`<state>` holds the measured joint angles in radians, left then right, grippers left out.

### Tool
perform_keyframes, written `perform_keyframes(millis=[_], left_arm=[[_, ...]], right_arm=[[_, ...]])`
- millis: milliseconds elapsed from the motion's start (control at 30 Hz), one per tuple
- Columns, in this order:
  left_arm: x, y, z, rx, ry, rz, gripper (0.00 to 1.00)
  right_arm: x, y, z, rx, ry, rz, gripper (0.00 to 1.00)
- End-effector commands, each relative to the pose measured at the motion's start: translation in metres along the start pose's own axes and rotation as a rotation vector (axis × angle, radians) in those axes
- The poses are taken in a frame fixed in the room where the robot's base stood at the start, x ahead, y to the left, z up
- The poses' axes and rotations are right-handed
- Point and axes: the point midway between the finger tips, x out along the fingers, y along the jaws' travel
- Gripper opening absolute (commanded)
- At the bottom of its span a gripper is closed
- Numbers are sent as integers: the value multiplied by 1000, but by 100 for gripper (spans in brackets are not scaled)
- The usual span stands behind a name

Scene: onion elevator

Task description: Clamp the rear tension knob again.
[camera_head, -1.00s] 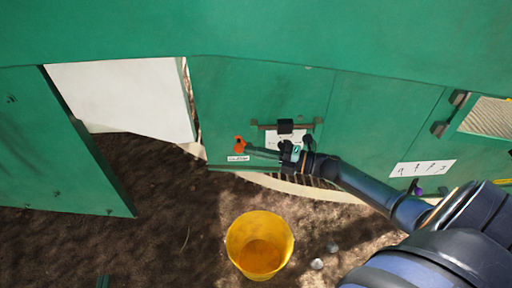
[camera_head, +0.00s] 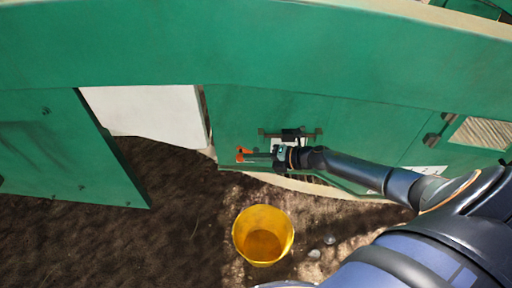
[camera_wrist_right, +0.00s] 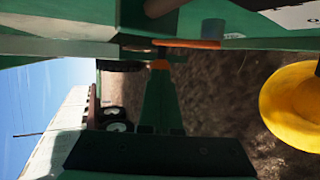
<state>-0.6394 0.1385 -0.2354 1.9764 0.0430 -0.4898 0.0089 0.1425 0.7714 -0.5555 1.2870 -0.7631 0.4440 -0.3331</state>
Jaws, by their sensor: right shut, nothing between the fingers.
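The rear tension knob is probably the orange handle (camera_head: 241,154) on the green machine panel, left of the dark latch bracket. My right gripper (camera_head: 252,155) reaches it from the right, its fingers shut and pointing left, with the tips at or just beside the orange part. I cannot tell whether they touch. In the right wrist view an orange bar (camera_wrist_right: 190,43) lies along the green panel edge near the top. The knob's clamp state cannot be read. My left gripper does not show.
A yellow bucket (camera_head: 263,236) stands on the soil below the panel. A green panel (camera_head: 65,150) stands open at the left beside a white sheet (camera_head: 150,110). A dark bracket (camera_head: 290,133) sits just above my right gripper. Small stones lie right of the bucket.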

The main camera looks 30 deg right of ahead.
Motion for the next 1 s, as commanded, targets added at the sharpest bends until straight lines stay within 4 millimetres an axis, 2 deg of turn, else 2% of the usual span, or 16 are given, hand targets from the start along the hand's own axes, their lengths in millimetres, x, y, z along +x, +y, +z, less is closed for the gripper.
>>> perform_keyframes(millis=[33, 400, 633, 1000], left_arm=[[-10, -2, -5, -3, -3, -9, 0], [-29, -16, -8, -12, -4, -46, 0], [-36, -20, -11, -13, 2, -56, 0], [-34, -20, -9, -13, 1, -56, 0]], right_arm=[[-1, 9, 2, -13, 0, -27, 0], [11, 3, -4, -50, -1, -165, 0], [19, 2, -7, -50, 0, -163, 0], [32, -3, -11, -52, 0, -162, 0]])
